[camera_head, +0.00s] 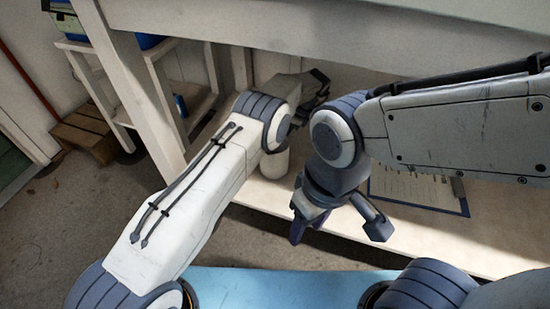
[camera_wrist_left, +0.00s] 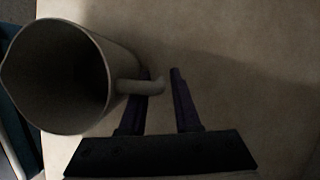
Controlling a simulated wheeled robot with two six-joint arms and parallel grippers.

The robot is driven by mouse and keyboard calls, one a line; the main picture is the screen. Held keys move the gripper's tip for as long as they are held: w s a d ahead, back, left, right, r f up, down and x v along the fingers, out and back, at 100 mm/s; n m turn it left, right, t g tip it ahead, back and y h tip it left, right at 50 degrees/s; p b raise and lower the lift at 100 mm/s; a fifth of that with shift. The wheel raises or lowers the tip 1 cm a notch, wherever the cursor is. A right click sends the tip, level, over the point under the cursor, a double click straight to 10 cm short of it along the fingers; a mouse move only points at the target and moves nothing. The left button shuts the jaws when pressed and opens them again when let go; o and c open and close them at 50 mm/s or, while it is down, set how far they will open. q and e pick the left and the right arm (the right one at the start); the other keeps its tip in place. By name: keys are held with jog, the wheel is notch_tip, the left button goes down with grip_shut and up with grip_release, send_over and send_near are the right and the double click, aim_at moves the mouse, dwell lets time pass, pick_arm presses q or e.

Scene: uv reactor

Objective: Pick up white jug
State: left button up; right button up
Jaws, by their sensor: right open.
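The white jug (camera_wrist_left: 62,75) fills the left of the left wrist view, its dark open mouth facing the camera. Its handle (camera_wrist_left: 140,87) points right, crossing over the left finger so that its end lies in the gap between the fingers. My left gripper (camera_wrist_left: 160,72) is open, with its fingers apart and not closed on the handle. In the head view a pale rounded piece, likely the jug (camera_head: 274,163), shows below my left arm, which hides the rest. My right gripper (camera_head: 338,225) is open and empty, pointing down in front of the shelf.
A clipboard with paper (camera_head: 418,190) lies on the pale shelf (camera_head: 480,235) at the right. A white upper ledge (camera_head: 330,35) overhangs it. A wooden crate (camera_head: 87,130) stands on the floor at the left. A small blue can (camera_head: 181,105) is on the side rack.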

pick_arm(q)
grip_shut()
jog(key=shift+r, duration=0.1)
dwell(1.3)
